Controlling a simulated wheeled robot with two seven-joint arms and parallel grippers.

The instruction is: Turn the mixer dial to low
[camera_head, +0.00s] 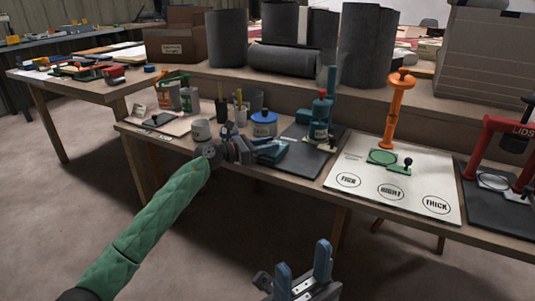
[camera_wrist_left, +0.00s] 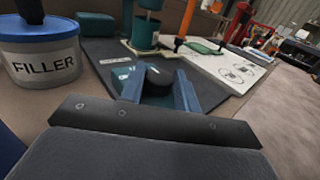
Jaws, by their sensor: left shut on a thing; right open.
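The teal mixer (camera_head: 331,85) stands on a dark mat on the bench, with a teal pot at its column. In the left wrist view, its dark round dial (camera_wrist_left: 158,76) sits on a teal housing at the mat's near edge. My left gripper (camera_head: 262,150) is at the mixer's near left side. In the left wrist view, its blue fingers (camera_wrist_left: 157,92) are shut on the dial, one on each side. The dial's setting cannot be read. My right gripper (camera_head: 303,268) is open and empty in the foreground, away from the bench.
A blue-lidded filler tub (camera_wrist_left: 40,52) stands close left of my left gripper. A grey cup (camera_head: 201,130) is further left. A white board (camera_head: 355,165) with marked circles and an orange stand (camera_head: 396,105) lies right. A red press (camera_head: 475,150) is at far right.

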